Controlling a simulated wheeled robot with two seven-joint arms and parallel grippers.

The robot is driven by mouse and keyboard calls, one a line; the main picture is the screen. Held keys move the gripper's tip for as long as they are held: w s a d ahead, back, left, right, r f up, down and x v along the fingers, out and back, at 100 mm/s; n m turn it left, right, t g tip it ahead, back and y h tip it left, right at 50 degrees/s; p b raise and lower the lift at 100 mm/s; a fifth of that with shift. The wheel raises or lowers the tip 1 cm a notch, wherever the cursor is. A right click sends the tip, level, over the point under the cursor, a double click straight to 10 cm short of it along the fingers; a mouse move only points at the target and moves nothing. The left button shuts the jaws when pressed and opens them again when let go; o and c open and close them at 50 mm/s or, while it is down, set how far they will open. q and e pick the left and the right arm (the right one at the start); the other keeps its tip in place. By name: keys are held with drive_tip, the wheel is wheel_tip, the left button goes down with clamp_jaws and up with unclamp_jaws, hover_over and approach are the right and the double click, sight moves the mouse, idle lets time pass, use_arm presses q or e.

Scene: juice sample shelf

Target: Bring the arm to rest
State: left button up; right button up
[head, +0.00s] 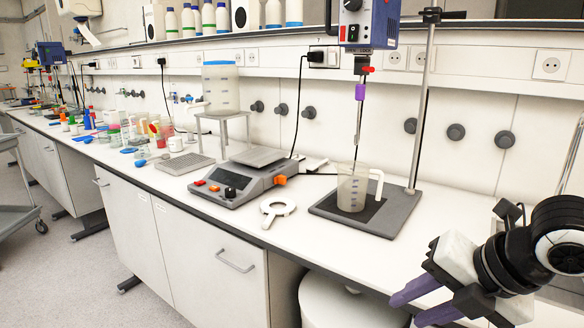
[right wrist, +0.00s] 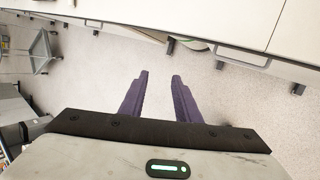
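My right gripper (head: 416,302) is at the lower right of the head view, in front of the bench's near edge. Its two purple fingers are spread apart with nothing between them. In the right wrist view the same gripper (right wrist: 160,88) shows open and empty, with only the pale floor (right wrist: 110,60) behind the fingers. My left gripper is in neither view.
The white bench (head: 330,262) runs from lower right to far left. On it stand a beaker (head: 352,186) on a grey stirrer stand (head: 395,215), a digital scale (head: 235,185), a white ring-shaped holder (head: 277,209) and many small items further left. A grey cart (head: 14,222) stands at left.

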drive_tip(key=a+f+m+t+y, duration=0.1)
drive_tip(key=a+f+m, duration=0.3)
drive_tip(key=f+m, duration=0.5)
drive_tip(key=a+f+m+t+y, duration=0.1)
drive_tip(key=a+f+m, duration=0.45)
drive_tip(key=f, duration=0.65)
drive_tip(key=s+d+f+m+t+h, duration=0.1)
drive_tip(key=s+d+f+m+h, duration=0.2)
drive_tip(key=s+f+m, duration=0.9)
drive_tip(key=s+d+f, duration=0.2)
drive_tip(key=s+f, duration=0.1)
drive_tip(key=s, duration=0.1)
drive_tip(key=shift+s, duration=0.15)
drive_tip(key=shift+f, duration=0.1)
